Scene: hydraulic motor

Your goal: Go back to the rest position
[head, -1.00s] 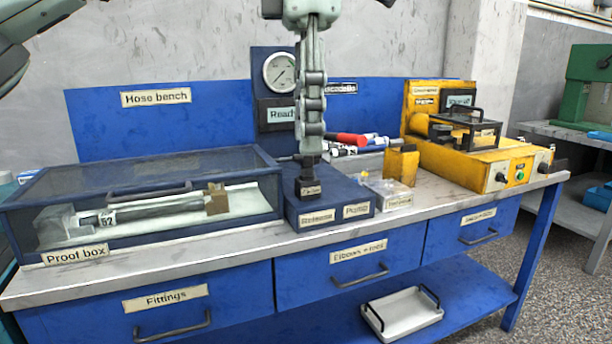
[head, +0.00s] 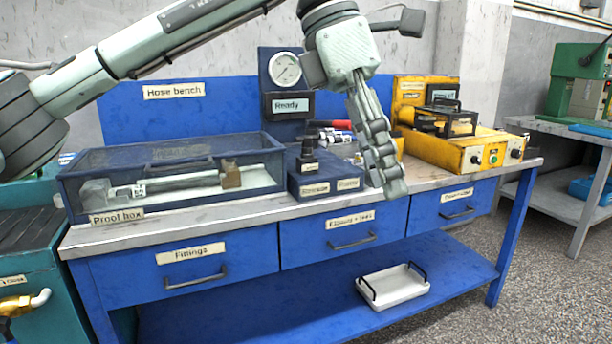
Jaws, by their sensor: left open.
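My left arm comes in from the left across the top of the head view. My left gripper (head: 385,185) hangs in front of the bench, over its front edge in the picture, with its fingers pointing down. It is open with nothing seen in it, and its fingers overlap in this view. It is apart from the dark blue pump block (head: 325,187) with its black handle (head: 308,161). My right gripper is not in view.
The blue hose bench (head: 330,231) carries a clear-lidded proof box (head: 75,191) at left, a gauge (head: 285,69) above a "Ready" display (head: 288,105), and a yellow machine (head: 470,152) at right. A white tray (head: 393,286) lies on the lower shelf. A teal cabinet (head: 60,285) stands at left.

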